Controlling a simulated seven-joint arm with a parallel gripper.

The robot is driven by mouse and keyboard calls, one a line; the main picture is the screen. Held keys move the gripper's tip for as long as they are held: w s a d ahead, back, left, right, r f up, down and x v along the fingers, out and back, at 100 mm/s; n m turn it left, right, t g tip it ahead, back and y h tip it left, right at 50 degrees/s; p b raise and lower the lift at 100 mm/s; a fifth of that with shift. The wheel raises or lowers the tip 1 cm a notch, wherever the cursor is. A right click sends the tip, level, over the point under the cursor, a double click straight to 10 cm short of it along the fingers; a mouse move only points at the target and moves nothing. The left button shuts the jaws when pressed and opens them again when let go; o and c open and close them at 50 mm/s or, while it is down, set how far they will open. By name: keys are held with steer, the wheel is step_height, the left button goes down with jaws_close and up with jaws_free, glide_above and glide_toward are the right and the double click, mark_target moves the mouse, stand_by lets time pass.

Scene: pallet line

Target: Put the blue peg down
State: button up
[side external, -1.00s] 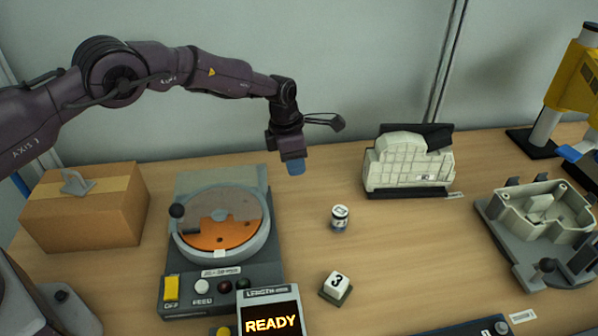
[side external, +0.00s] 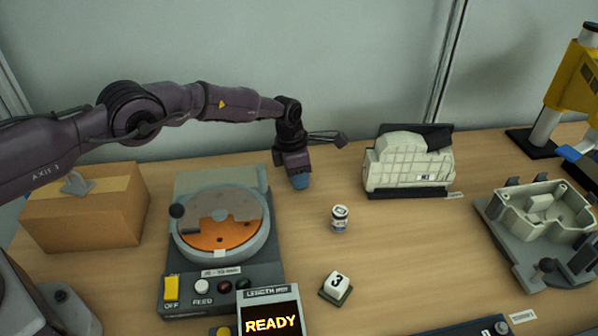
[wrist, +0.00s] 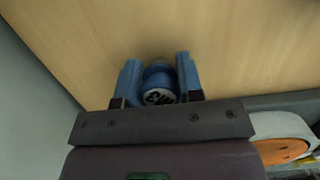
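The blue peg (wrist: 160,82) is round, with dark lettering on its pale end, and sits between the two blue fingers of my gripper (wrist: 160,80) in the wrist view. The fingers flank it closely on both sides, and my gripper looks shut on it. In the side view my gripper (side external: 300,178) points down over the back of the table, between the round feeder and the white gridded unit. Only a small blue part shows below the gripper body there. I cannot tell whether the peg touches the table.
The feeder (side external: 180,247) with an orange disc stands to the left, with a cardboard box (side external: 80,215) beyond it. The white gridded unit (side external: 408,170) stands right.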

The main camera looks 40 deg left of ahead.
steer(key=o, duration=0.4)
steer(key=shift+r, duration=0.15)
steer(key=s+a+r+m, duration=0.2)
steer(key=r, duration=0.7)
steer(key=s+a+r+m+t, duration=0.1)
steer(key=s+r+m, duration=0.1)
steer(key=r, duration=0.6)
steer(key=s+a+r+m, duration=0.2)
steer(key=s+r, duration=0.1)
steer(key=r, duration=0.6)
steer(key=s+a+r+m+t, duration=0.1)
steer(key=s+a+r+m, duration=0.1)
steer(key=s+r+m, duration=0.6)
steer(key=s+a+m, duration=0.1)
steer(key=s+m, duration=0.3)
steer(key=s, duration=0.4)
steer(key=s+a+m+t, duration=0.1)
steer(key=s+m, duration=0.3)
steer(key=s, duration=0.4)
steer(key=s+a+m+t+y, duration=0.1)
steer(key=s+m, duration=0.4)
steer(key=s, duration=0.3)
steer(key=shift+s+a+r, duration=0.15)
steer(key=shift+a, duration=0.2)
